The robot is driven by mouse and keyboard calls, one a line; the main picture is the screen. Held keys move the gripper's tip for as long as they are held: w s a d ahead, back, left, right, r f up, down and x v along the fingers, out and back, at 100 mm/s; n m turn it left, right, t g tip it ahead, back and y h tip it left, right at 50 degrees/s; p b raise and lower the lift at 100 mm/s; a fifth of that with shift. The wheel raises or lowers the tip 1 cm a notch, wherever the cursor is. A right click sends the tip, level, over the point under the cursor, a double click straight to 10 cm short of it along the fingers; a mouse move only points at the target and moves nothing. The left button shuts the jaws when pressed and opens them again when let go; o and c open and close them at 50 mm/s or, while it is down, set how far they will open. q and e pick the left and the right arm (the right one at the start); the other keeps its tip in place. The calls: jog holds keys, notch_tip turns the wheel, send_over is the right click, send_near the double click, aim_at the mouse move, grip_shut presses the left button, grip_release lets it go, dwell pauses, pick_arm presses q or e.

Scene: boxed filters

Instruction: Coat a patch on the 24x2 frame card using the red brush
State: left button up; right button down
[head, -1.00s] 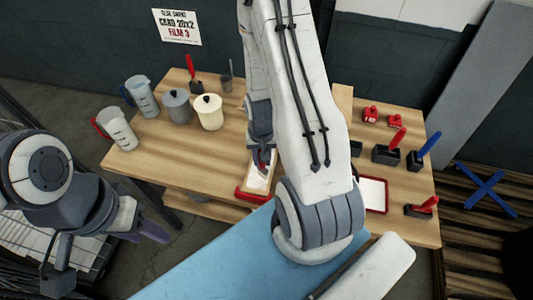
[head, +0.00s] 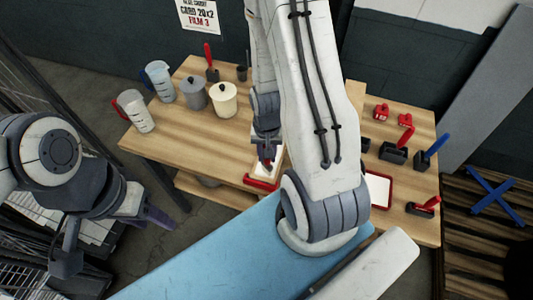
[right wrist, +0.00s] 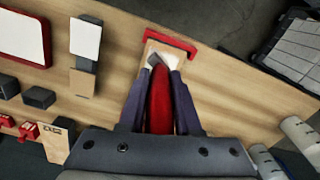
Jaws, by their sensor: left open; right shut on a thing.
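My right gripper (head: 267,151) is shut on a red brush (right wrist: 160,103), handle between the fingers. The brush's grey head (right wrist: 154,60) is over a white card (right wrist: 170,50) in a wooden holder with a red bar (right wrist: 172,38) at the table's front edge. Whether the bristles touch the card is unclear. In the head view the card (head: 268,170) is partly hidden by my right gripper. No size marking is readable on it. A wall sign (head: 198,15) seems to read "CARD 20X2 FILM 3". My left gripper (head: 158,216) is open and empty, off the table's left front.
Jugs (head: 140,112) and lidded pots (head: 223,98) stand on the table's left. A red-framed white panel (head: 378,190) lies near the right front.

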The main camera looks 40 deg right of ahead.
aim_at(266, 165)
jog(key=shift+a+r+p, duration=0.1)
jog(key=shift+r+p, duration=1.5)
jog(key=shift+r, duration=0.3)
